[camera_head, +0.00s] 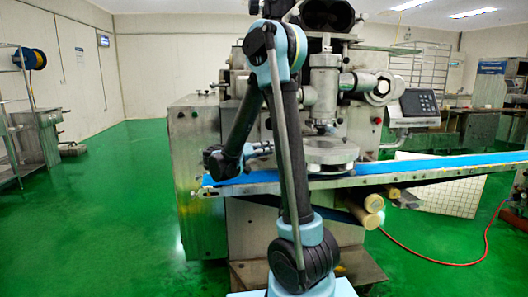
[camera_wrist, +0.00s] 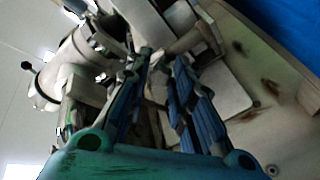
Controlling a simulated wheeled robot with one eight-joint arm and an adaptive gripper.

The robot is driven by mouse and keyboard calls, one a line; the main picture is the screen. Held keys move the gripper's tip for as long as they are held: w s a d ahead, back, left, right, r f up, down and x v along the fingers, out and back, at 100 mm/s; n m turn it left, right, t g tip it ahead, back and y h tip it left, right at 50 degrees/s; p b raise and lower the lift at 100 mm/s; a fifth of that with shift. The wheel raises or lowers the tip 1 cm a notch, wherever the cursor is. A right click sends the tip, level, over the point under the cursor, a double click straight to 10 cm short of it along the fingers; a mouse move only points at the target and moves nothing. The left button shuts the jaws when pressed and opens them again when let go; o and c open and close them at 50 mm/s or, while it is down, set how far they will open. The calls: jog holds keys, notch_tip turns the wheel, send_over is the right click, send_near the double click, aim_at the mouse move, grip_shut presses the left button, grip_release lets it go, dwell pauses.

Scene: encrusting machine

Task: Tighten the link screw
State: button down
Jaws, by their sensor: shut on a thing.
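The encrusting machine (camera_head: 325,95) stands in the middle of the head view, with a blue conveyor belt (camera_head: 430,166) across its front. In the wrist view my gripper (camera_wrist: 163,62) reaches up into the machine's metal parts, its two blue-padded fingers close together. They are shut on a small metal part that looks like the link screw (camera_wrist: 180,46). The fingers and shadow partly hide it, so I cannot tell its shape or how tight it sits.
A control panel (camera_head: 419,104) is on the machine's right. A grey steel cabinet side (camera_head: 198,150) is left of my arm. Rollers (camera_head: 372,204) hang under the belt, and a red hose (camera_head: 440,262) lies on the floor. The green floor at left (camera_head: 110,220) is clear.

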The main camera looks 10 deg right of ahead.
jog(key=shift+f+m, duration=0.1)
jog(key=shift+m, duration=1.8)
jog(key=c, duration=1.4)
grip_release()
jog(key=shift+w, duration=0.1)
jog(key=shift+a, duration=0.15)
jog(key=v, duration=1.1)
jog(key=shift+a, duration=0.4)
